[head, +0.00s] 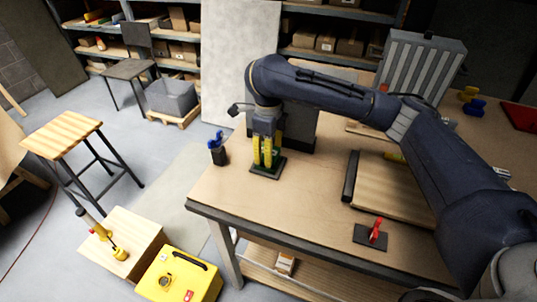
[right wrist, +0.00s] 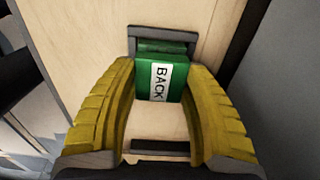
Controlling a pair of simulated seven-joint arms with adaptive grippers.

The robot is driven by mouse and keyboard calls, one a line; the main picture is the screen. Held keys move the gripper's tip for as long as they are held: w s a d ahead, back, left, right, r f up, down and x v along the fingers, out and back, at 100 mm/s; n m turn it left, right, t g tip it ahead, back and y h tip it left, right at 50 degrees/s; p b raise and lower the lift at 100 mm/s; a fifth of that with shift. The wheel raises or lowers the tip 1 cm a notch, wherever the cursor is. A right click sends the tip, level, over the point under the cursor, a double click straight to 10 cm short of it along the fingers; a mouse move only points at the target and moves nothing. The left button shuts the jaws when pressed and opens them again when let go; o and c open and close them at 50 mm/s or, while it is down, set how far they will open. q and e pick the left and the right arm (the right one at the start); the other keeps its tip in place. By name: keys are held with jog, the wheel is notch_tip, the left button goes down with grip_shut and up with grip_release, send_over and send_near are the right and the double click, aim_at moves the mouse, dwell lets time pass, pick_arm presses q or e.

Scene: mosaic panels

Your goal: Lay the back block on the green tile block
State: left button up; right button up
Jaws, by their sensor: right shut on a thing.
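The back block (right wrist: 161,78) is green with a white label reading "BACK". It sits between the yellow fingers of my right gripper (right wrist: 159,72), which is shut on it. In the head view my right gripper (head: 267,160) points down over a small dark base (head: 268,170) near the table's left part. A bit of green shows between and behind the fingers there. The fingers hide most of it, so I cannot tell the green tile block apart from the held block, or whether they touch. My left gripper is not in view.
A dark holder with blue-handled items (head: 218,152) stands just left of the base. A red-handled clamp (head: 376,234) and a wooden board (head: 395,188) with a dark edge lie to the right. The wooden table (head: 300,215) is clear in front of the gripper.

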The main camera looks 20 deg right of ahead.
jog(key=shift+f, duration=0.7)
jog(key=shift+f, duration=0.2)
jog(key=o, duration=1.1)
jog(key=shift+r, duration=0.2)
notch_tip(320, 180, up, 12)
